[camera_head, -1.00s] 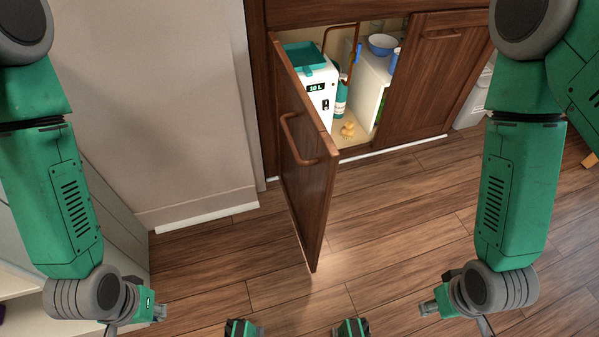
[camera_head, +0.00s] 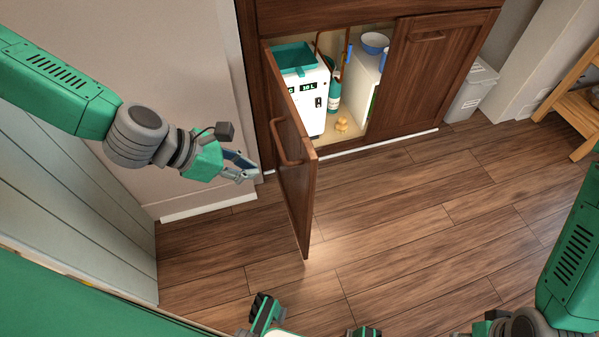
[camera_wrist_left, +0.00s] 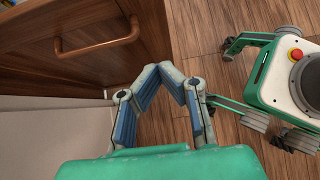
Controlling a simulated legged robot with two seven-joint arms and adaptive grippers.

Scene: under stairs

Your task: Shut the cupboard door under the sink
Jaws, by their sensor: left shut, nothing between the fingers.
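The brown wooden cupboard door (camera_head: 296,185) under the sink stands wide open, jutting out from the left side of the cabinet opening. Its curved copper-coloured handle (camera_head: 283,143) is on the outer face, towards the left. My left gripper (camera_head: 245,170) is shut and empty, beside that outer face and left of the door, with a gap visible. In the left wrist view the door (camera_wrist_left: 90,65) and handle (camera_wrist_left: 100,45) are at upper left, and the shut fingers (camera_wrist_left: 160,78) point past them. My right gripper is mostly cut off at the lower right edge; its fingers cannot be made out.
Inside the cupboard are a white appliance with a teal tray (camera_head: 295,58), a bottle (camera_head: 333,95), a blue bowl (camera_head: 375,43) and a yellow duck (camera_head: 341,124). The other door (camera_head: 425,75) is shut. A grey bin (camera_head: 470,95) stands right. Floor before the cupboard is clear.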

